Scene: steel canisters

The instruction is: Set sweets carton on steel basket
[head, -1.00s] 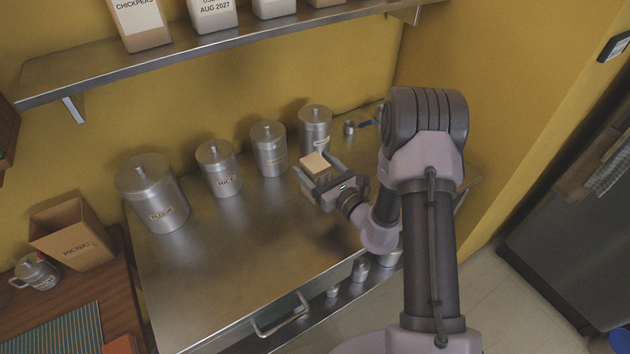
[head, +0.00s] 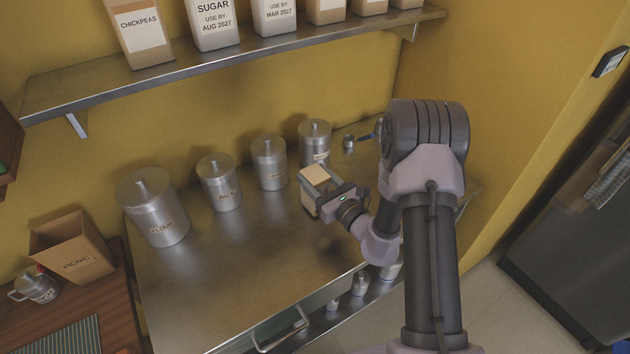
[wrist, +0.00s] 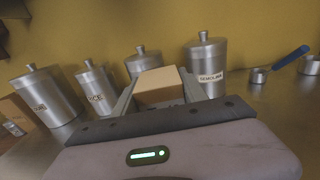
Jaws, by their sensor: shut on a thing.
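A small carton with a tan top (head: 316,174) is between the fingers of my gripper (head: 319,184), above the right part of the steel worktop. My gripper is shut on it. In the wrist view the carton (wrist: 159,86) sits upright between the two grey fingers, its lower part hidden by the gripper body. Its label cannot be read, so I cannot confirm it is the sweets carton. I see no steel basket in either view.
Steel canisters stand along the back of the worktop (head: 235,262): flour (head: 160,212), rice (head: 222,190), an unreadable one (head: 270,165) and semolina (wrist: 207,70). A shelf (head: 240,48) with cartons hangs above. A picnic box (head: 75,252) stands left. The front worktop is clear.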

